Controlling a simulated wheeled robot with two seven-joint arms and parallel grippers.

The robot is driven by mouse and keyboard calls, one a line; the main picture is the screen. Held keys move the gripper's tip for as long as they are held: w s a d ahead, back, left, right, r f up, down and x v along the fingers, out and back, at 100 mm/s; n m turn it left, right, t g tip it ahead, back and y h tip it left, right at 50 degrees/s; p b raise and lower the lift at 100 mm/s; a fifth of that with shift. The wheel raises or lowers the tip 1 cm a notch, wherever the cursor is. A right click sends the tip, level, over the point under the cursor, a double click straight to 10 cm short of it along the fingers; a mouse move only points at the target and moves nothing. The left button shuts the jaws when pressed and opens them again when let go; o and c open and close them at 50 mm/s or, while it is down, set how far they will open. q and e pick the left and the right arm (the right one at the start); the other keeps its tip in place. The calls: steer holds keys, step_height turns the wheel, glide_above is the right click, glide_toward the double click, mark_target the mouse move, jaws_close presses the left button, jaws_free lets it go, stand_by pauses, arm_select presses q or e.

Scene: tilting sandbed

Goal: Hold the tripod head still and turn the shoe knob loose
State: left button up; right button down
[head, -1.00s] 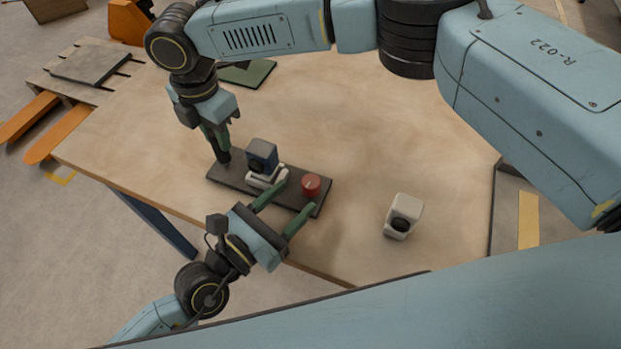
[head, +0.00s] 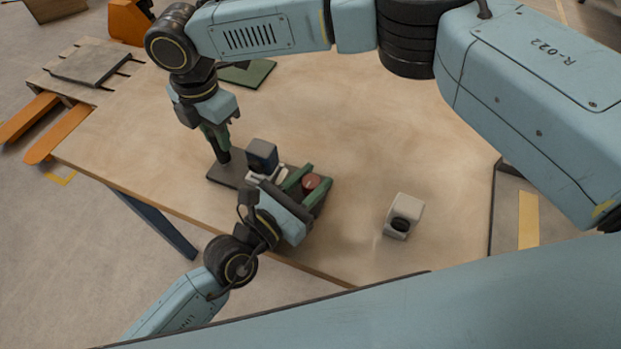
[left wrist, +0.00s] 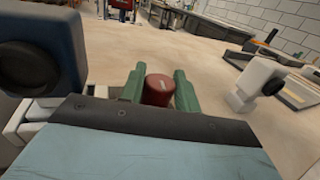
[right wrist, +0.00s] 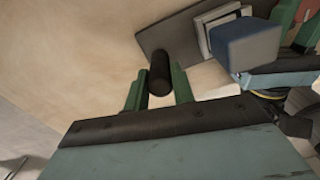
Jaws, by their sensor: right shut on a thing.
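The tripod head has a flat dark plate (head: 224,176) on the table, bearing a blue-grey block (head: 262,155) in a pale clamp (head: 264,177). A red knob (head: 312,183) stands at its right end. In the left wrist view the knob (left wrist: 158,90) stands upright between the fingers of my left gripper (left wrist: 158,84). Those fingers are open, one on each side, very close to it. My right gripper (head: 222,146) points down at the plate's left end. In the right wrist view it is shut on a black upright handle (right wrist: 160,72).
A white block with a dark round face (head: 404,214) stands on the table to the right. A green mat (head: 250,74) lies at the back. The table's front edge runs just below my left gripper. The tabletop right of the plate is mostly free.

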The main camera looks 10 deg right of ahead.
arm_select(q)
steer(key=shift+c, duration=0.9)
steer(key=shift+n+t+y, duration=0.3)
steer(key=shift+n, duration=0.1)
steer(key=shift+n+t+y, duration=0.5)
steer(key=shift+t+y, duration=0.1)
steer(key=shift+t, duration=0.2)
steer(key=o, duration=1)
steer(key=shift+c, duration=0.2)
